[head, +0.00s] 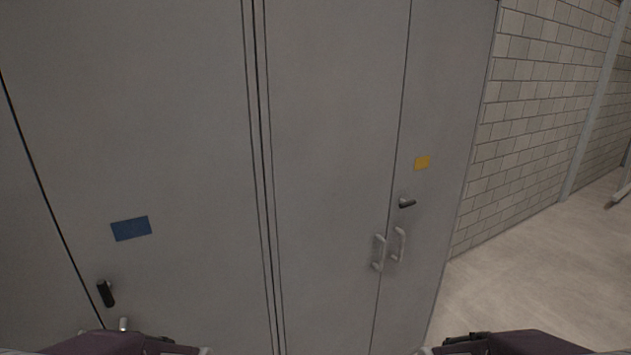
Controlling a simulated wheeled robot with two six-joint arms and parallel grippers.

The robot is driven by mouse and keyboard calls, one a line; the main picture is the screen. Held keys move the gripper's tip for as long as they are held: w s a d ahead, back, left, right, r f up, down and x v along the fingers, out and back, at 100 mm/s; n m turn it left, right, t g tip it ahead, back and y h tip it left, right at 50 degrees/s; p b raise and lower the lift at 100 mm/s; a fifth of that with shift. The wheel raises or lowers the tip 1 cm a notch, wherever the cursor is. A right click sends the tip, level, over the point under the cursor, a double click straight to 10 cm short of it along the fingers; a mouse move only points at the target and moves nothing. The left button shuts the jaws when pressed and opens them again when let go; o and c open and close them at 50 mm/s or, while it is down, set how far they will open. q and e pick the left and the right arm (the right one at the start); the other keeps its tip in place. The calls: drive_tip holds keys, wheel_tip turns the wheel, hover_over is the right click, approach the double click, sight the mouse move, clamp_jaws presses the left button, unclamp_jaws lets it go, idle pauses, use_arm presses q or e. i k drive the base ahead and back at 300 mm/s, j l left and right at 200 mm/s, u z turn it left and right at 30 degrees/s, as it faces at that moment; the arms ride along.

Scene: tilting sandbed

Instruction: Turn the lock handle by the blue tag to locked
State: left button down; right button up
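The blue tag (131,228) is on the grey cabinet door at the left of the head view. A black lock handle (105,293) is below it, slightly left, and looks near upright with a slight tilt. My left arm shows at the bottom left, below and right of that handle, apart from it in the picture. My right arm shows at the bottom right. The fingertips of both grippers are not clearly visible, so I cannot tell whether they are open. Neither arm touches the lock handle.
A yellow tag (423,163) sits above another dark lock handle (407,203) on the right cabinet. Two pale pull handles (379,253) (398,245) stick out below it. A pale pull end (123,324) shows beside my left arm. Free floor (540,270) lies right.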

sight(104, 287)
drive_tip(key=u, duration=1.55)
